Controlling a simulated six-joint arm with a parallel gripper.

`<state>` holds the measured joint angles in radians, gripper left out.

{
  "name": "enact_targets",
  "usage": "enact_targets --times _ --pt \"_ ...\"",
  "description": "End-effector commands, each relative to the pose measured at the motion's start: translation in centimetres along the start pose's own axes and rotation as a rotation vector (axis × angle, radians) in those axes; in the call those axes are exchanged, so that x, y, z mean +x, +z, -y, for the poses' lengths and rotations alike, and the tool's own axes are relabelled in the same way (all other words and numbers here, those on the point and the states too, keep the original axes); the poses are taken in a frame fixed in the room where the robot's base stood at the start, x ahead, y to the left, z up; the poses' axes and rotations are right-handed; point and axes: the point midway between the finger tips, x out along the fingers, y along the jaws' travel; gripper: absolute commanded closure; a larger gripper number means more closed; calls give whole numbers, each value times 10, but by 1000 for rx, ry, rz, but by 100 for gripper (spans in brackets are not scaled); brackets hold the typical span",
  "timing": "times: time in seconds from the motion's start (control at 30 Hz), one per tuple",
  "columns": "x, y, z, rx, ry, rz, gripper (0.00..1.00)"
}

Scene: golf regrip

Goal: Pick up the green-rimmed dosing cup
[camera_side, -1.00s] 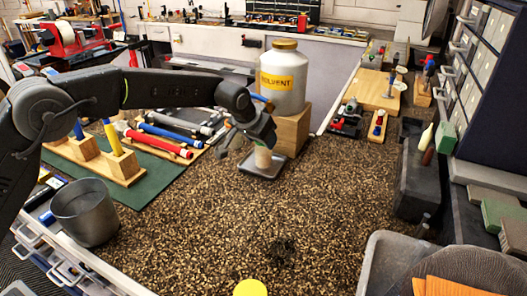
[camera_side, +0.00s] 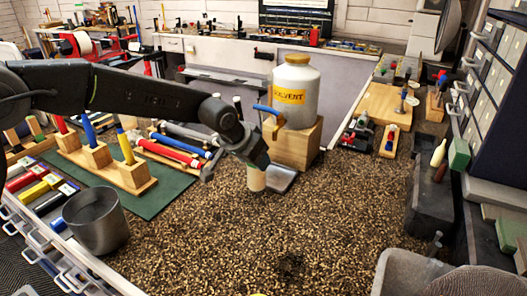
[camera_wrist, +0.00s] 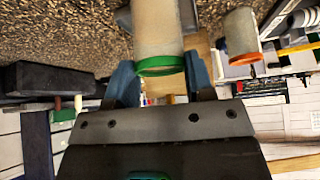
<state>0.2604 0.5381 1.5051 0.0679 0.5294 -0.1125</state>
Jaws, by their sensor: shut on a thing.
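The green-rimmed dosing cup (camera_side: 256,180) is a pale, slightly see-through cylinder below my gripper (camera_side: 257,164) in the side view. In the wrist view the cup (camera_wrist: 158,30) has its green rim towards the camera. My gripper (camera_wrist: 160,84) is shut on it at the rim end, one blue-grey finger on each side.
A white solvent bottle (camera_side: 297,92) with a blue-handled tap stands on a wooden block (camera_side: 300,145) behind my gripper. A grey metal pot (camera_side: 96,222) stands at front left. A pale cylinder with an orange rim (camera_wrist: 240,38) shows in the wrist view.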

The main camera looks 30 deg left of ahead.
Motion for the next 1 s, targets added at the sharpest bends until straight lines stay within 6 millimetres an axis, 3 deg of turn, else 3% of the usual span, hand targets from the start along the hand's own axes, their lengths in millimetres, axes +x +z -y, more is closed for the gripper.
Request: enact_targets --times 0.5,0.7,1.0 --pt "-50 76 0 1 0 -2 93" --pt "-57 88 0 1 0 0 93" --pt "-58 90 0 0 0 -1 93"
